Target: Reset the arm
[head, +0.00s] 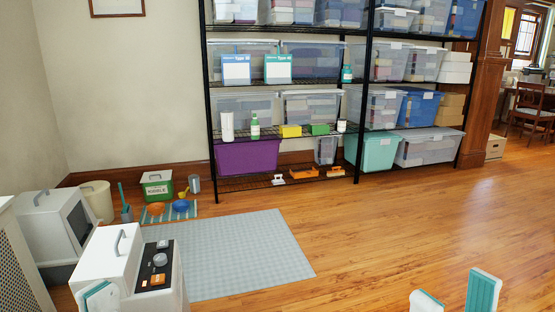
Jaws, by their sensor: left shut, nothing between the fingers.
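My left gripper (100,297) shows at the lower left edge of the head view as white and teal fingertips, shut with nothing between them. It appears in front of a white box-shaped appliance (110,255) with a grey handle and a dark control panel; I cannot tell whether they touch. My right gripper (455,297) shows at the bottom right, over the wooden floor. Its two white and teal fingers stand apart, with nothing seen between them. The rest of both arms is out of view.
A black wire shelf (365,85) with bins stands along the back wall. A pale grey mat (235,255) lies on the floor. A grey-white litter box (50,225), a beige bin (98,200) and a green-white container (157,186) stand at left. The floor at right is clear.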

